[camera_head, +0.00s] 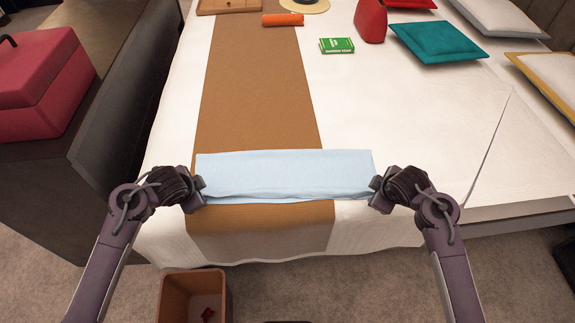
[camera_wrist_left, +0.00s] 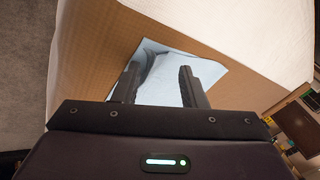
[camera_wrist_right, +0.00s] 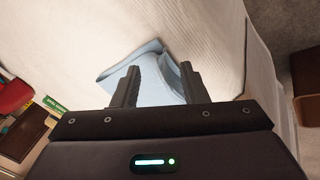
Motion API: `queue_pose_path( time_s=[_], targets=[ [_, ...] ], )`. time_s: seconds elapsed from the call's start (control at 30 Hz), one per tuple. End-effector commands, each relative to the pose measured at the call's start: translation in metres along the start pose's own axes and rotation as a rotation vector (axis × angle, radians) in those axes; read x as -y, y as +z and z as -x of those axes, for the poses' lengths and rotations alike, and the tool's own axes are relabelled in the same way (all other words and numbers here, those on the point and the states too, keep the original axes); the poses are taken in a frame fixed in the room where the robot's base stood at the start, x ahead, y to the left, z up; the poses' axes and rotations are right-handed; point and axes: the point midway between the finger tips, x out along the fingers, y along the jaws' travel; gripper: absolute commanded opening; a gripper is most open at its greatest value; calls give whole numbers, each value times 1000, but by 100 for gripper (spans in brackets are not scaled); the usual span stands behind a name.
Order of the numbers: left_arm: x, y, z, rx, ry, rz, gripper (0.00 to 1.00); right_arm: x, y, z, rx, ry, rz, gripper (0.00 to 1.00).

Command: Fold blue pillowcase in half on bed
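The light blue pillowcase (camera_head: 285,172) lies across the brown runner near the bed's front edge as a wide, flat strip. A crease runs along its front side, with a thin layer showing below it. My left gripper (camera_head: 203,190) is at its left front corner. In the left wrist view its fingers (camera_wrist_left: 158,72) are apart, with the pillowcase (camera_wrist_left: 175,85) beyond and between them. My right gripper (camera_head: 374,188) is at the right front corner. In the right wrist view its fingers (camera_wrist_right: 160,68) are apart over the pillowcase (camera_wrist_right: 158,84). Contact with the cloth is unclear.
The white bed (camera_head: 410,130) with its brown runner (camera_head: 255,85) has free room behind the pillowcase. A brown bin (camera_head: 192,285) stands on the floor in front.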

Motion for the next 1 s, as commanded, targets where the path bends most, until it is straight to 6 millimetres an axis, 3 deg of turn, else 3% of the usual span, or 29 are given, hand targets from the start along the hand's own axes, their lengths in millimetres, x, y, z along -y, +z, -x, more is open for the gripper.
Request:
queue_pose_path(
  time_s=[0.5, 0.73, 1.0],
  targets=[
    [-6, 2, 80, -6, -1, 9, 40, 5, 3, 81, -4, 2, -7, 40],
    [-7, 3, 100, -6, -2, 7, 40, 7, 4, 100, -3, 3, -3, 40],
    [-9, 6, 104, 1, -1, 0, 40, 8, 6, 104, 1, 2, 0, 40]
  ],
)
